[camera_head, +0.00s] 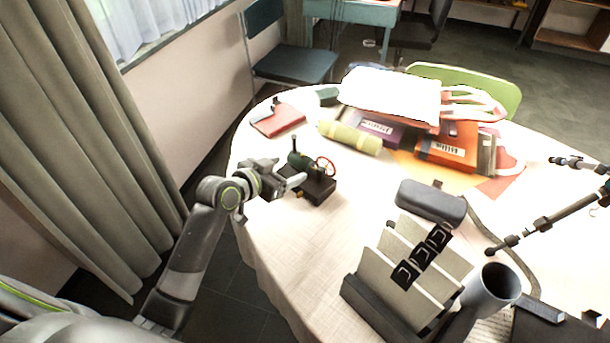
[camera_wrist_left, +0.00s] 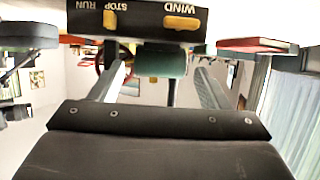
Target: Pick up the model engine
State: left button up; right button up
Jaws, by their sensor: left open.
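The model engine (camera_head: 318,190) stands on the left part of the table, with a dark base, a green body and a red wheel. In the left wrist view its base (camera_wrist_left: 140,22) appears upside down at the top, marked RUN, STOP and WIND, with the green body (camera_wrist_left: 160,62) below. My left gripper (camera_head: 288,173) is open at the engine's left side. In the wrist view the green body shows between the spread fingers of my left gripper (camera_wrist_left: 160,82); I cannot tell whether they touch it. My right gripper is not in view.
Behind the engine are a red book (camera_head: 278,122) and a yellow-green roll (camera_head: 350,138). To the right are a dark case (camera_head: 431,201), a rack of pale panels (camera_head: 408,268) and a grey cup (camera_head: 492,284). Tripod legs (camera_head: 550,222) lie at the right. Cloth in front of the engine is clear.

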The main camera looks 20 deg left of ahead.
aim_at(296, 163)
pick_arm(q)
jog(key=x, duration=0.4)
jog(key=shift+w+r, duration=0.1)
jog(key=c, duration=1.4)
jog(key=shift+r, duration=0.2)
grip_shut()
